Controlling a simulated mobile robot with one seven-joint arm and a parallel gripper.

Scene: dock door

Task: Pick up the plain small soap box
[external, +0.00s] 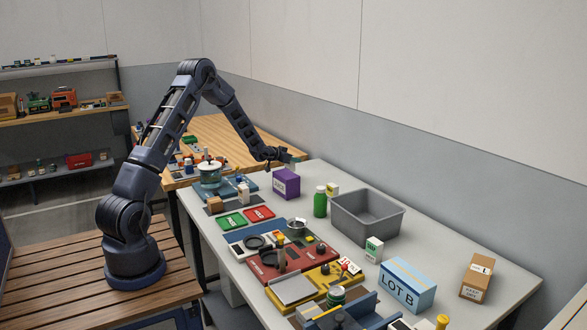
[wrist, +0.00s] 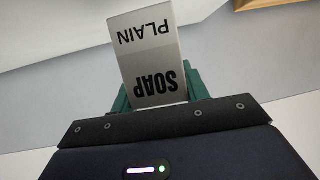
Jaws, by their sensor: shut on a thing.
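In the external view my gripper (external: 284,156) is raised above the back end of the grey table, above and close to a purple box (external: 286,184). The soap box cannot be made out there.
The grey table (external: 440,255) carries a grey bin (external: 367,217), a green bottle (external: 320,202), a blue LOT B box (external: 407,285) and a brown carton (external: 477,277). Red and yellow trays crowd its near side. A wooden table (external: 225,135) stands behind, near the wall.

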